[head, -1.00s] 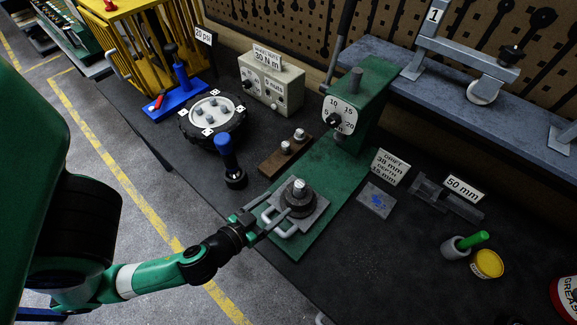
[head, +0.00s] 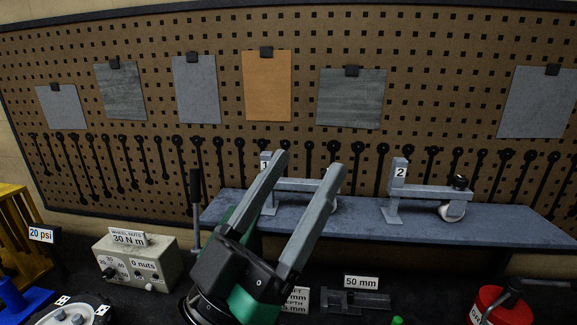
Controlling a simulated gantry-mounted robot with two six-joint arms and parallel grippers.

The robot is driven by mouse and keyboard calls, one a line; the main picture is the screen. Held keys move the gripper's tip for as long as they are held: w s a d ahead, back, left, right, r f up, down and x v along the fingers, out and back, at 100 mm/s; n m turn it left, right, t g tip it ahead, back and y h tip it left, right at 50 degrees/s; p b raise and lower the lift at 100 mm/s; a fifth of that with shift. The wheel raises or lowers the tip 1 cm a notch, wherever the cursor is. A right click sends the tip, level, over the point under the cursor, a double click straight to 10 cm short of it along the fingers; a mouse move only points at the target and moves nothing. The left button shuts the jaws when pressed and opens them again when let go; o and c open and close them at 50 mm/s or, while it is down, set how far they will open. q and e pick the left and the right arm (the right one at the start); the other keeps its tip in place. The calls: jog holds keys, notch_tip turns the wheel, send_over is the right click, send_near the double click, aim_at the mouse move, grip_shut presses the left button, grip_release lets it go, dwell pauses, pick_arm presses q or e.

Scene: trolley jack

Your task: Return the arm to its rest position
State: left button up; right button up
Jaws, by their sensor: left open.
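My left gripper (head: 310,163) rises from the bottom middle of the head view, close to the camera, with its two long grey fingers pointing up. The fingers are spread apart and nothing is between them. They cover part of the bracket marked 1 (head: 298,185) and the shelf behind. My right gripper is not in view.
A blue-grey shelf (head: 430,228) carries the brackets marked 1 and 2 (head: 425,188). Below are the torque box (head: 135,262), the 50 mm block (head: 355,300) and a red grease can (head: 500,308). A pegboard (head: 225,85) with hanging sheets stands behind.

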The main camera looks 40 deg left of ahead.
pick_arm(q)
jog(key=s+r, duration=0.1)
jog(key=r+m+h, duration=0.1)
jog(key=r, duration=0.1)
jog(key=s+d+r+t+h, duration=0.1)
jog(key=r, duration=0.1)
jog(key=shift+s+d+r+m, duration=0.1)
jog(key=shift+s+m, duration=0.2)
jog(key=shift+m, duration=0.1)
